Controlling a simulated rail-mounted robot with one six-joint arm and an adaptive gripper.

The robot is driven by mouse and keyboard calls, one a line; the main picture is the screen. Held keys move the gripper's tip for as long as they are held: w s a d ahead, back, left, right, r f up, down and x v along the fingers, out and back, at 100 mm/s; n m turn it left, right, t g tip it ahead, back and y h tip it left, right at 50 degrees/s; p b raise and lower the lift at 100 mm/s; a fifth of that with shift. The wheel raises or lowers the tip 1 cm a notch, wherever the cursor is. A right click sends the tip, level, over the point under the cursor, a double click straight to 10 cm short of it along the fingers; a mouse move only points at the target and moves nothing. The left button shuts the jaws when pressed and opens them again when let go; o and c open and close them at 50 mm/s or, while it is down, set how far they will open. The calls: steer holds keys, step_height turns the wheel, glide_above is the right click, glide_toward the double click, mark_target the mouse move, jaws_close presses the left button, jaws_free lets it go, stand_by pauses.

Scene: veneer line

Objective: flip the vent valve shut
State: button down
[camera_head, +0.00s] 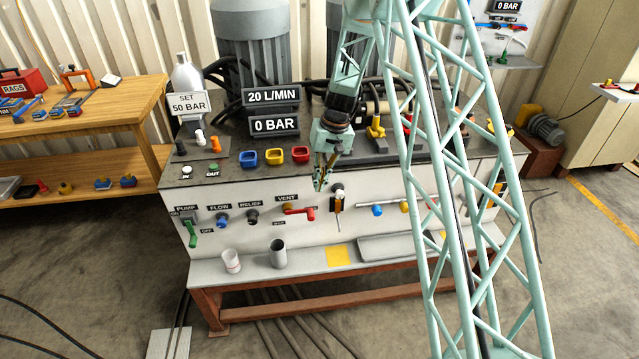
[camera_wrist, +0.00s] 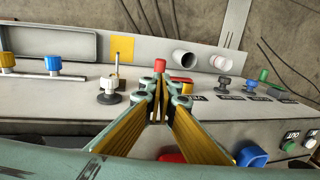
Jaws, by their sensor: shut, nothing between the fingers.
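The vent valve has a red lever (camera_head: 300,211) on a brass-coloured hub, on the front panel of the bench below the VENT label (camera_head: 286,198). The lever points right, about level. In the wrist view a red end (camera_wrist: 159,66), apparently of this lever, shows just beyond my fingertips. My gripper (camera_head: 320,184) hangs in front of the panel's upper edge, above and slightly right of the lever's end. Its fingers are shut and empty, and also show in the wrist view (camera_wrist: 160,88). I cannot tell whether they touch the lever; the hub is hidden in the wrist view.
The green pump handle (camera_head: 193,235), blue flow knob (camera_head: 222,220) and black relief knob (camera_head: 252,216) are left of the vent. A white cup (camera_head: 231,261) and a grey cup (camera_head: 279,254) stand on the ledge below.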

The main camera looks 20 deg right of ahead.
mark_target(313, 214)
steer(key=shift+w+a+f, duration=0.1)
steer(key=shift+a+f, duration=0.3)
steer(key=shift+f, duration=1.5)
steer(key=shift+a+f, duration=0.35)
steer(key=shift+f, duration=1.6)
steer(key=shift+w+a+f, duration=0.1)
steer(key=shift+a+f, duration=0.3)
steer(key=shift+f, duration=1.5)
steer(key=shift+s+d+f+b, duration=0.1)
steer(key=shift+d+f+b, duration=0.15)
steer(key=shift+f+b, duration=0.6)
step_height(313, 214, down, 10)
steer(key=a+b, duration=0.2)
steer(key=b, duration=0.9)
steer(key=shift+w, duration=0.2)
steer(key=shift+a, duration=0.15)
steer(key=shift+r, duration=0.15)
steer(key=shift+s+d+r, duration=0.1)
steer(key=shift+d+r, duration=0.3)
steer(key=shift+r, duration=1.5)
steer(key=shift+s+d+r, duration=0.1)
steer(key=shift+d+r, duration=0.25)
steer(key=shift+r, duration=1.55)
steer(key=shift+d+r, duration=0.4)
steer(key=shift+r, duration=1.5)
steer(key=shift+r, duration=0.1)
